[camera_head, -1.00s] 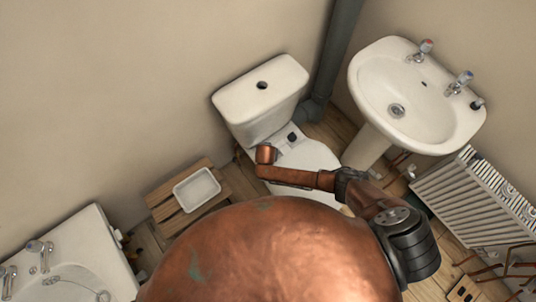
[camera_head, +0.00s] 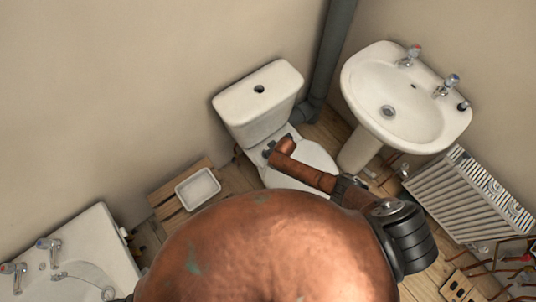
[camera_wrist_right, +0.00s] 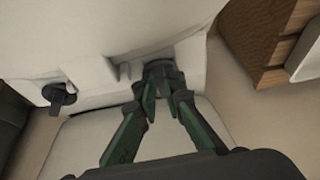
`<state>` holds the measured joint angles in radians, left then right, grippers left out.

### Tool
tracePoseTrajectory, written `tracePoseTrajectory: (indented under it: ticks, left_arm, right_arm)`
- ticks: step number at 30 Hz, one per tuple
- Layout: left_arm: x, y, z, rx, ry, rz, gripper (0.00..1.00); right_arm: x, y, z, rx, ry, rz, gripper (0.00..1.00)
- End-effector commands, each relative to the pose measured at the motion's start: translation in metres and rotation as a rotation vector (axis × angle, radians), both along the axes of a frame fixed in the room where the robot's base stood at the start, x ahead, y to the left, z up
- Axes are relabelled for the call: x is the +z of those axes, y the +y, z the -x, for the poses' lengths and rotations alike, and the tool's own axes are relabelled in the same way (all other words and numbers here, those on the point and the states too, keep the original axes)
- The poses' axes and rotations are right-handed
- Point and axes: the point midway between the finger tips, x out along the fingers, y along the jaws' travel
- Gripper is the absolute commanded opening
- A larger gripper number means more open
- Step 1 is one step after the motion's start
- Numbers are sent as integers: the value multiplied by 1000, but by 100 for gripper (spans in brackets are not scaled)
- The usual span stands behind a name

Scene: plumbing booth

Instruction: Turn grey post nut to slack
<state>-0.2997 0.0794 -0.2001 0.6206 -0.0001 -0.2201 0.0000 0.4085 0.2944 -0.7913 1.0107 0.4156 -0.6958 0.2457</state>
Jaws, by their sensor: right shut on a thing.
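The grey post nut (camera_wrist_right: 158,66) is a small dark piece at the back of the white toilet (camera_head: 305,168). In the right wrist view my right gripper (camera_wrist_right: 160,84) has its dark green fingers closed together on it, and they hide part of it. In the head view my copper right arm reaches over the toilet, with the right gripper (camera_head: 268,153) small and dark at its end, between cistern and seat. A second dark grey nut (camera_wrist_right: 60,95) stands free to the left in the wrist view; in the head view my arm hides it. My left gripper is not in view.
The cistern (camera_head: 258,103) stands close behind the right gripper. A washbasin (camera_head: 405,100), a grey waste pipe (camera_head: 332,60) and a radiator (camera_head: 468,195) are to the right. A wooden crate (camera_head: 165,190) with a white tray (camera_head: 198,188) and a bath (camera_head: 85,245) are to the left.

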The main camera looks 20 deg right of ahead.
Motion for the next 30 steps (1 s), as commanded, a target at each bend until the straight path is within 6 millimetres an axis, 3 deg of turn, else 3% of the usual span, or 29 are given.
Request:
tracePoseTrajectory:
  ticks: [18,30]
  left_arm:
    - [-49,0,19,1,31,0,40]
    - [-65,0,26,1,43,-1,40]
  right_arm:
    - [-5,-9,-8,541,-6,-3,0]
    - [-1,-10,-10,697,-6,-5,0]
